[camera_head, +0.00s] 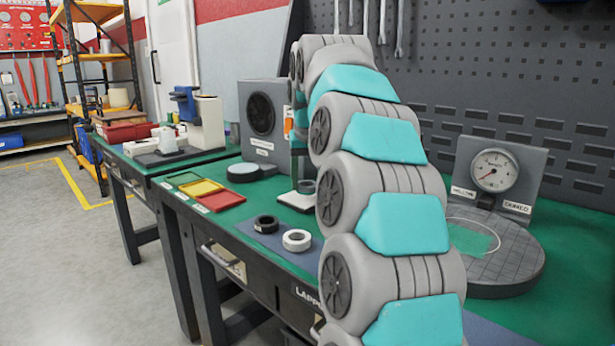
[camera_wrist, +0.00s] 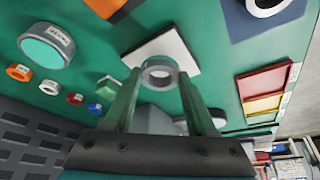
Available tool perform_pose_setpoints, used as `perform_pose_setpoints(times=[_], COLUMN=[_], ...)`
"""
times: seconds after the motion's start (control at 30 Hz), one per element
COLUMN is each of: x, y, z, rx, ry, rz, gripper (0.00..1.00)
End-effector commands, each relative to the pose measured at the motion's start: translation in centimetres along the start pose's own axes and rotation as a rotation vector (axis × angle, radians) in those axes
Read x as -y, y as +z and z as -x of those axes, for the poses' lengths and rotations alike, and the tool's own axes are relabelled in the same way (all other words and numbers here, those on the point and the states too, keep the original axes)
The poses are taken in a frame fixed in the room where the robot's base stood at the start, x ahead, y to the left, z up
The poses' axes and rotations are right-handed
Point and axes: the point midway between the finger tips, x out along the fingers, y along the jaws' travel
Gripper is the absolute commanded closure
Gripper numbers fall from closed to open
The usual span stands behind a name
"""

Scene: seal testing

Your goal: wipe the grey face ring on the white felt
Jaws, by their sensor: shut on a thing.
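The grey face ring (camera_wrist: 158,72) sits between my fingertips in the wrist view, and my gripper (camera_wrist: 159,78) is shut on it. The white felt (camera_wrist: 172,48) is a pale square on the green bench, directly behind the ring in that view. In the head view the ring (camera_head: 307,187) shows low over the felt (camera_head: 292,201), at the edge of my arm. My arm hides part of the felt and most of my gripper there. I cannot tell whether the ring touches the felt.
A black ring (camera_head: 265,224) and a white ring (camera_head: 297,240) lie on a blue mat. Red (camera_head: 222,202) and yellow (camera_head: 200,188) trays are at the bench's left edge. A teal-topped disc (camera_wrist: 45,46) stands near the felt. A round plate (camera_head: 500,260) is at right.

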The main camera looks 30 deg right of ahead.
Motion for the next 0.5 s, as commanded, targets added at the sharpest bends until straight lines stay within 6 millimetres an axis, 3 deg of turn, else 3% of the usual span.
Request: perform_pose_setpoints(times=[0.5], x=[0.00], y=[0.16], z=[-0.39], rx=[-0.001], ry=[0.000], rz=[0.000], gripper=[1.00])
